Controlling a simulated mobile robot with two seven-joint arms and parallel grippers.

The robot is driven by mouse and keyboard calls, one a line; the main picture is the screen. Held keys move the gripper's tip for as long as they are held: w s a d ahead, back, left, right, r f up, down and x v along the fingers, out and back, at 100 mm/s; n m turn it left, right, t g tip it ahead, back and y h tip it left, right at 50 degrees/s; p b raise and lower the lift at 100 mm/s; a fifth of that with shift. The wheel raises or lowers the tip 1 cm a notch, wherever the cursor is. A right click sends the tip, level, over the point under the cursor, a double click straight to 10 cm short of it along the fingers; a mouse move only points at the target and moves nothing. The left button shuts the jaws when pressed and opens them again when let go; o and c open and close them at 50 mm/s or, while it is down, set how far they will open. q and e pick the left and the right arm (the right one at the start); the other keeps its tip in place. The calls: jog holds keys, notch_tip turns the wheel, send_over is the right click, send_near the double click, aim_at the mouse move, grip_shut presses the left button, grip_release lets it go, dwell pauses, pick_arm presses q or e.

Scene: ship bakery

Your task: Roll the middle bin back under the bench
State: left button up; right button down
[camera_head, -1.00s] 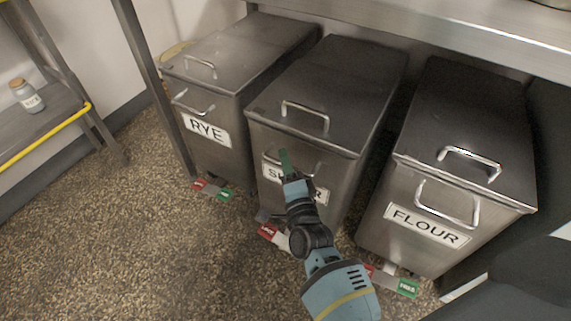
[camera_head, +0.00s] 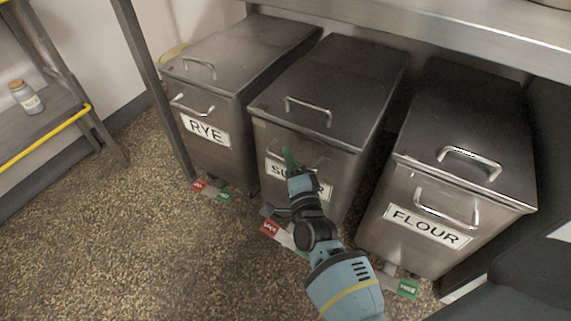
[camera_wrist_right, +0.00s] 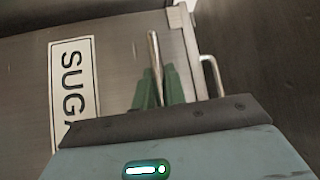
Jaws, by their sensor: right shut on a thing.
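The middle bin (camera_head: 340,85) is a grey metal bin with a lid handle and a label partly hidden by my arm; the wrist view shows the label (camera_wrist_right: 72,85) beginning "SUGA". It stands between the RYE bin (camera_head: 205,100) and the FLOUR bin (camera_head: 450,155), under the bench (camera_head: 450,30). My right gripper (camera_head: 289,158) is at its front face. In the right wrist view the green fingers (camera_wrist_right: 160,90) are shut on the bin's front handle (camera_wrist_right: 155,60). My left gripper is not in view.
Red and green pedals stick out at floor level below the bins, such as the red one (camera_head: 270,229) under the middle bin. A bench leg (camera_head: 150,85) stands left of the RYE bin. The speckled floor (camera_head: 130,240) in front is clear. A shelf with a jar (camera_head: 26,97) is at the left.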

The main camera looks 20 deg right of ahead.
jog(key=shift+w+d, duration=0.9)
jog(key=shift+d, duration=0.3)
jog(key=shift+d+r, duration=0.1)
jog(key=shift+r, duration=0.05)
jog(key=c, duration=1.5)
grip_release()
jog(key=shift+w, duration=0.1)
jog(key=shift+o, duration=0.2)
jog(key=shift+s, duration=0.3)
jog(key=p, duration=0.2)
send_near(294, 147)
jog(key=shift+w+r, duration=0.1)
jog(key=shift+w, duration=0.25)
jog(key=shift+s, duration=0.1)
